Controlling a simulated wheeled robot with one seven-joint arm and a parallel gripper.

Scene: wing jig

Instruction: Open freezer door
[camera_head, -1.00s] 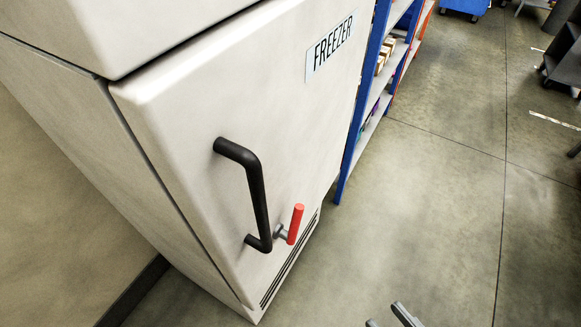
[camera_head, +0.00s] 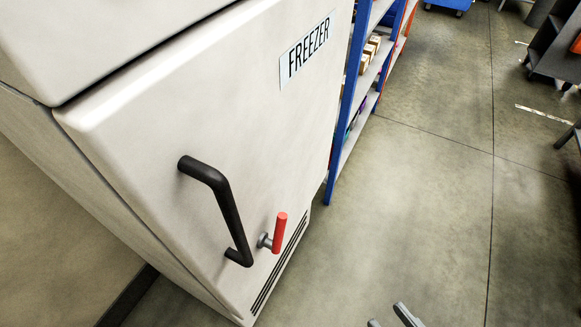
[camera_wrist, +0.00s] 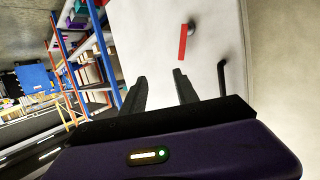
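The white freezer door (camera_head: 150,130) is shut and carries a FREEZER label (camera_head: 307,50). A black bar handle (camera_head: 222,205) is fixed on its lower part. A red lever (camera_head: 280,233) on a grey pivot stands upright just right of the handle. My gripper (camera_head: 390,318) shows only by its fingertips at the bottom edge, right of the door and apart from it. In the wrist view my gripper (camera_wrist: 160,85) is open and empty, facing the door. There the red lever (camera_wrist: 183,42) is beyond the right finger and the black handle (camera_wrist: 223,78) is further right.
A blue shelf rack (camera_head: 345,120) with boxes stands right beside the freezer. Open concrete floor (camera_head: 430,190) lies to the right. A dark cart (camera_head: 555,55) is at the far upper right. Vent slots (camera_head: 280,265) run along the freezer's bottom.

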